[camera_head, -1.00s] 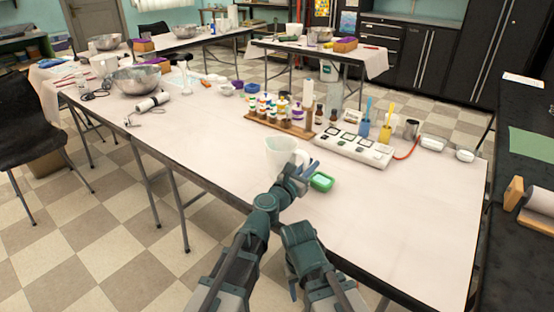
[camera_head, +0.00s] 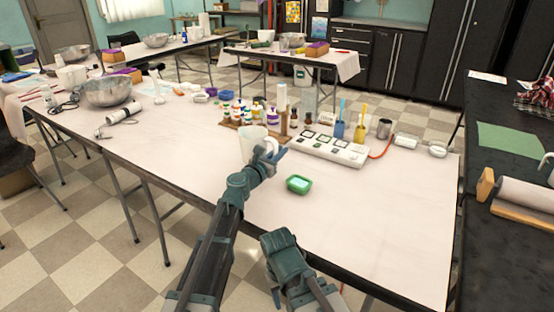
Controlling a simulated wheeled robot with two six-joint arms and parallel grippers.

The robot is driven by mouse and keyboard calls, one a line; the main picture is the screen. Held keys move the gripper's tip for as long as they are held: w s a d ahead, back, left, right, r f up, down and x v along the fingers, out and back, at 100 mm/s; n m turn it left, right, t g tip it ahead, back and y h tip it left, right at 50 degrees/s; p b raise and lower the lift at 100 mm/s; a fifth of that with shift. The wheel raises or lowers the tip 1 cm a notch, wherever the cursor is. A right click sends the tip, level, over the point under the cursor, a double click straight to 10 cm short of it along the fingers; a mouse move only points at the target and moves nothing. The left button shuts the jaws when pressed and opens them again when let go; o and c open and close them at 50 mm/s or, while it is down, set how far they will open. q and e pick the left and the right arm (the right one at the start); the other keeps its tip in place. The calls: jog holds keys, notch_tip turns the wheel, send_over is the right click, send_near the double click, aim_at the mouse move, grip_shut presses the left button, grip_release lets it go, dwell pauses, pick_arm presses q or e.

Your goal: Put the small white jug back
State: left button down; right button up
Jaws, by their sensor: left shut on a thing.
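The small white jug (camera_head: 253,142) is near the middle of the long white table, upright, in front of the bottle rack. My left gripper (camera_head: 270,152) is shut on the jug at its right, handle side. The fingers hide part of the handle, and I cannot tell whether the jug's base touches the table. My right gripper (camera_head: 277,297) hangs low at the table's front edge, away from the jug. Its fingers are mostly hidden.
A green soap dish (camera_head: 299,185) lies just right of the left gripper. Behind stand a wooden rack of bottles (camera_head: 247,116) and a white control panel (camera_head: 328,149). A steel bowl (camera_head: 108,92) is at the left. The table's front right (camera_head: 390,210) is clear.

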pick_arm(q)
jog(key=shift+w+a+f, duration=0.1)
jog(key=shift+w+a, duration=0.05)
jog(key=shift+w, duration=0.55)
jog(key=shift+w+a, duration=0.15)
jog(key=shift+w, duration=0.5)
notch_tip(320, 180, down, 4)
jog(key=b, duration=0.4)
jog(key=shift+r, duration=0.25)
jog(key=shift+f, duration=0.1)
jog(key=c, duration=1.3)
grip_release()
jog(key=o, duration=0.4)
